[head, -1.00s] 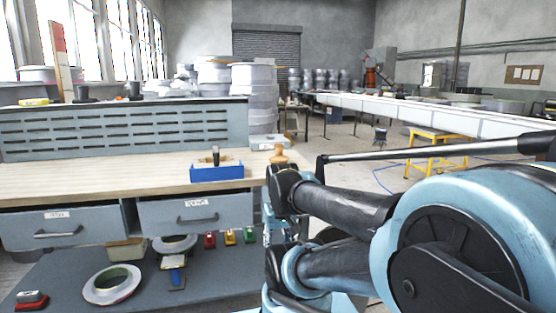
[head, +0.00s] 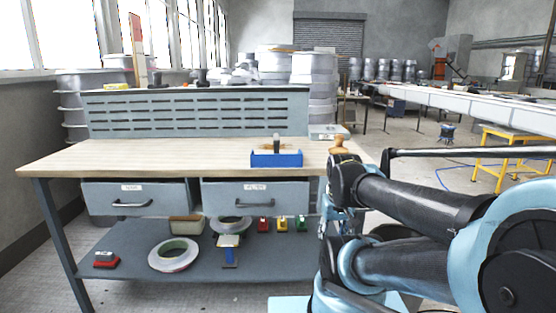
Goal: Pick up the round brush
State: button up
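On the workbench's wooden top, a small object with a rounded tan wooden top (head: 338,146) stands near the right end, just above my arm's black elbow joint. It may be the round brush, but its lower part is hidden and I cannot tell for sure. A blue open box (head: 277,160) on the top holds a dark upright handle and some tan pieces, too small to identify. My arm fills the right side of the view, folded in front of the bench's right end. No gripper fingers can be made out.
The workbench (head: 130,155) has two closed drawers and a lower shelf. The shelf holds tape rolls (head: 174,254), a blue-handled brush or scraper (head: 229,250) and small coloured clamps or blocks (head: 264,224). The bench top's left half is bare. A yellow trestle (head: 497,150) stands at right.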

aim_at(338, 148)
jog(key=u, duration=0.7)
jog(key=k, duration=0.95)
jog(key=z, duration=0.7)
jog(key=i, duration=1.05)
